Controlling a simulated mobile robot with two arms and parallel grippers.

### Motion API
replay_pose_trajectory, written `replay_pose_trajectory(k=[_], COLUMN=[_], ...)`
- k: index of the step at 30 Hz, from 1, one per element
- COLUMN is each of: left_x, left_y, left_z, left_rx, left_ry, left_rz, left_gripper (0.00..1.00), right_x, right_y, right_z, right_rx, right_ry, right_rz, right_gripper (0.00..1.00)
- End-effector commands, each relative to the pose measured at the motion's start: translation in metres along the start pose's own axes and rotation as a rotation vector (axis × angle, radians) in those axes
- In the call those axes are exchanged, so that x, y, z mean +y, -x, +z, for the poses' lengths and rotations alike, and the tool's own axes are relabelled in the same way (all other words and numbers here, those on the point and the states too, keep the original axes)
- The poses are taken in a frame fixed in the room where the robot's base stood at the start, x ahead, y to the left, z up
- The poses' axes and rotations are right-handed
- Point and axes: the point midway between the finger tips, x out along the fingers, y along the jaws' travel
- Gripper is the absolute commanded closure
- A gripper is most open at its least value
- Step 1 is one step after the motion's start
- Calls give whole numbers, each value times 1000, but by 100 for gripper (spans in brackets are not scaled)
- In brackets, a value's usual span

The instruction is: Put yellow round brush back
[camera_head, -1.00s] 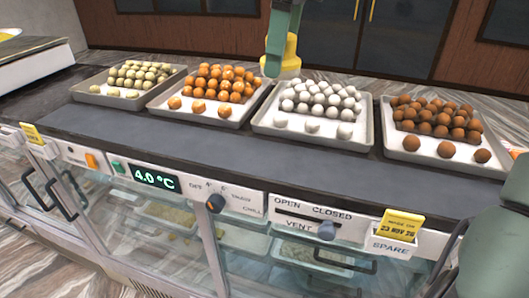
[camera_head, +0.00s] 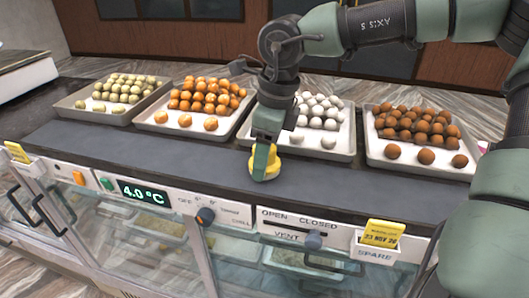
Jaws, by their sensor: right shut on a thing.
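The yellow round brush (camera_head: 265,169) is at the dark counter top, in front of the tray of white balls. My right gripper (camera_head: 264,150) is shut on the brush from above, with green fingers pointing down. The brush is at or just above the counter surface; I cannot tell whether it touches. The gripper and wrist hide part of the white-ball tray. My left gripper is not in view.
Trays of pale green (camera_head: 79,107), orange (camera_head: 146,120), white (camera_head: 338,150) and brown balls (camera_head: 376,153) line the back of the counter (camera_head: 150,147). The front strip is clear. Below are a 4.0 °C display (camera_head: 145,192), knobs and a yellow date tag (camera_head: 384,233).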

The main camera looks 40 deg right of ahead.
Motion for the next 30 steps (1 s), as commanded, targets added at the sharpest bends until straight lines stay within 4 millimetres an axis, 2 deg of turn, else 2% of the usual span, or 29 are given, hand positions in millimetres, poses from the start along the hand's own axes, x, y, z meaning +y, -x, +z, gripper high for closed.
replay_pose_trajectory(k=[11, 12, 14, 15, 25, 28, 30], left_x=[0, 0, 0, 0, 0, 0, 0], left_y=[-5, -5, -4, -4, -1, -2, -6], left_z=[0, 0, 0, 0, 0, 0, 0], left_rx=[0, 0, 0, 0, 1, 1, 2], left_ry=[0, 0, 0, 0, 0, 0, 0], left_rz=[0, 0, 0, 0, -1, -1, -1], left_gripper=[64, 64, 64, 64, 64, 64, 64], right_x=[0, 0, 0, 0, 0, -1, -2], right_y=[-5, -4, -3, -3, -1, 5, 16], right_z=[0, 0, 0, 0, 0, 1, 1], right_rx=[-2, -1, -1, -1, -1, -4, -6], right_ry=[0, 0, 0, 0, 0, -1, -2], right_rz=[-1, -1, -1, -1, -1, -4, -6], right_gripper=[74, 39, 22, 20, 20, 20, 20])
